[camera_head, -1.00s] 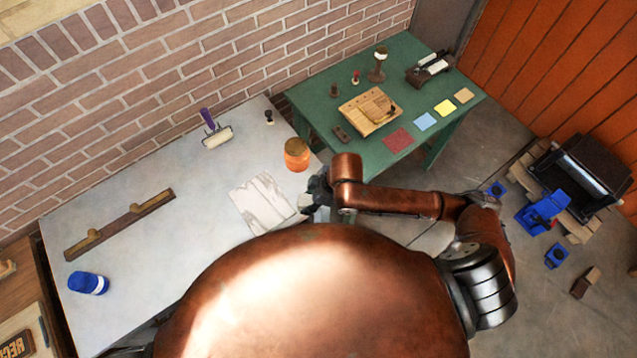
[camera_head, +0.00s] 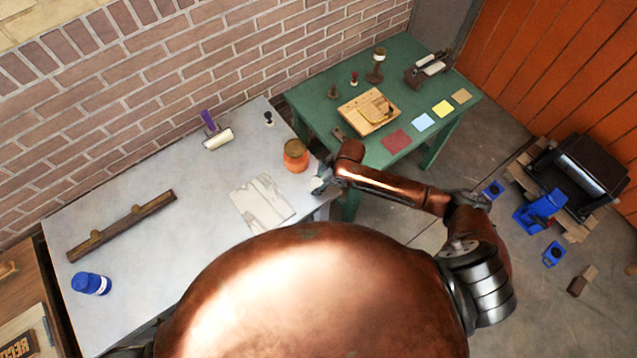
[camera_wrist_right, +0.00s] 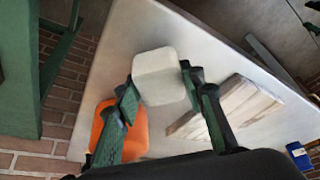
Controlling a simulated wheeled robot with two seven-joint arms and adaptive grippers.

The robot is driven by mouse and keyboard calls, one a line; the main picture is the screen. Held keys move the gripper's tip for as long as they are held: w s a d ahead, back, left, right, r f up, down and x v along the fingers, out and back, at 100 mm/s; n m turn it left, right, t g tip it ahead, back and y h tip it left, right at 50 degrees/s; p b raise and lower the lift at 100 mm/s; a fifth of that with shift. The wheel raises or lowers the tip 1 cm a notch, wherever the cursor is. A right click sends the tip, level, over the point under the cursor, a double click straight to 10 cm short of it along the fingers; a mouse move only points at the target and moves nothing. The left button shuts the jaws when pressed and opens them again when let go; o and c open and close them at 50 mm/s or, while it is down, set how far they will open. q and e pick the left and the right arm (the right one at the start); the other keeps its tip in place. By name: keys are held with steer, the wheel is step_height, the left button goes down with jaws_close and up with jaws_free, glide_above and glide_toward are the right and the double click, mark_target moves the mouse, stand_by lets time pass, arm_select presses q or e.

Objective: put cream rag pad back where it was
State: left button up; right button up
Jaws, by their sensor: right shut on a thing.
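The cream rag pad (camera_wrist_right: 158,72) is a pale rounded block held between the fingertips of my right gripper (camera_wrist_right: 158,84) in the right wrist view. In the head view, the right gripper (camera_head: 322,180) is at the right end of the pale bench, just right of and below the orange jar (camera_head: 296,155). There the pad (camera_head: 316,184) shows only as a small light patch. The gripper appears above the bench top, but the exact gap is hard to tell. My left gripper is not in view.
A whitish streaked sheet (camera_head: 262,203) lies on the bench (camera_head: 150,240) left of the gripper. The green table (camera_head: 310,105) holds a wooden block and coloured squares.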

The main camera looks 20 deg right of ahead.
steer(key=shift+f, duration=0.3)
steer(key=shift+f, duration=0.1)
steer(key=o, duration=1)
steer(key=shift+o, duration=0.2)
steer(key=v, duration=1.2)
steer(key=shift+b, duration=0.3)
steer(key=shift+a, duration=0.1)
